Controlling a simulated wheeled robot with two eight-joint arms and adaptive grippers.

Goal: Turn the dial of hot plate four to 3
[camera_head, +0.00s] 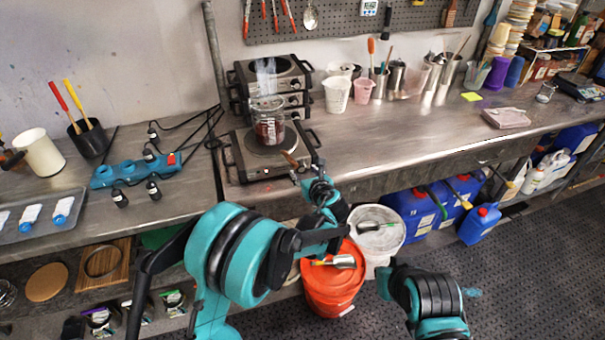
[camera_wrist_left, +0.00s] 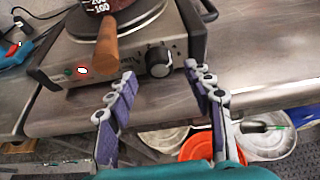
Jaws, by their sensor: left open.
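The front hot plate (camera_head: 262,172) stands on the bench with a beaker of dark red liquid (camera_head: 268,128) on its round top. In the left wrist view its front panel (camera_wrist_left: 120,62) carries a black dial (camera_wrist_left: 159,60) and a lit red switch (camera_wrist_left: 82,69). I cannot read a plate number or the dial setting. A wooden handle (camera_wrist_left: 107,45) juts over the front edge, left of the dial. My left gripper (camera_wrist_left: 158,76) is open and empty, its fingertips either side of the dial in the picture, apparently just short of it. Part of my right arm (camera_head: 430,300) shows, but not its gripper.
More hot plates (camera_head: 270,75) are stacked behind. A blue power strip (camera_head: 135,170) with black plugs lies left. An orange bucket (camera_head: 330,285) and a white bucket (camera_head: 377,238) stand below the bench edge. The bench right of the plate (camera_head: 375,140) is clear.

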